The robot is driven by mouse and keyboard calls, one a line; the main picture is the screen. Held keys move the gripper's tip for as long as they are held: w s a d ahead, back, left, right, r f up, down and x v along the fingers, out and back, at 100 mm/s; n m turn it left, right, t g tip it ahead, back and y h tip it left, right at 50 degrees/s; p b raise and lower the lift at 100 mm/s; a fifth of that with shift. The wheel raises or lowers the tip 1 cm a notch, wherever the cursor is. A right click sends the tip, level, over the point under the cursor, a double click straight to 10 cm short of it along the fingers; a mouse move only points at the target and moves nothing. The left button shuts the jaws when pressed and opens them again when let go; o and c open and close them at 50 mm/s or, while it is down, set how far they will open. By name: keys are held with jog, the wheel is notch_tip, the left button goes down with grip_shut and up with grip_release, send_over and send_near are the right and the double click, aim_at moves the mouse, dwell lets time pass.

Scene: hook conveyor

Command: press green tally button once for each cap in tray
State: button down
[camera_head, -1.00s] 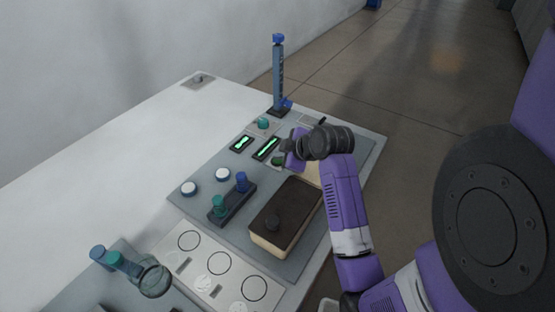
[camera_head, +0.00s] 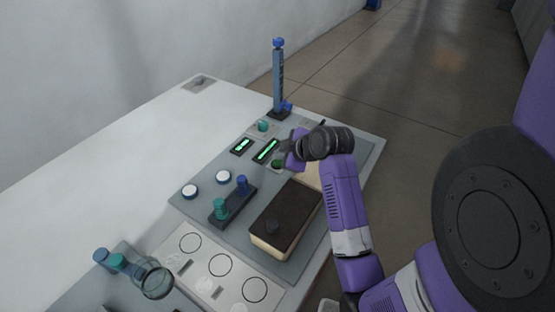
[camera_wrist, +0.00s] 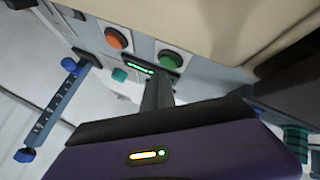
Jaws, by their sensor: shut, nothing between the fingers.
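The green button (camera_head: 278,163) is on the grey panel, just below my gripper (camera_head: 284,147) in the head view. In the wrist view the green button (camera_wrist: 169,60) lies beyond my fingertips (camera_wrist: 157,80), which look closed together and empty. I cannot tell whether they touch it. Two lit green displays, one on the left (camera_head: 241,146) and one on the right (camera_head: 266,150), sit beside the button. A dark blue rack (camera_head: 232,207) holds a teal-topped piece (camera_head: 220,207) and a blue-topped piece (camera_head: 242,183). I cannot tell which thing is the tray.
A blue post (camera_head: 278,80) stands at the panel's back. A dark-topped box (camera_head: 288,211) lies in front of my arm. Two white round buttons, one on the left (camera_head: 190,191) and one on the right (camera_head: 223,177), are on the left. An orange button (camera_wrist: 116,38) shows in the wrist view. The white tabletop (camera_head: 110,165) at left is clear.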

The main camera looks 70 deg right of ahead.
aim_at(280, 164)
jog(key=shift+r, duration=0.1)
notch_tip(280, 164, up, 5)
jog(key=p, duration=0.4)
jog(key=shift+p, duration=0.35)
dwell(0.9)
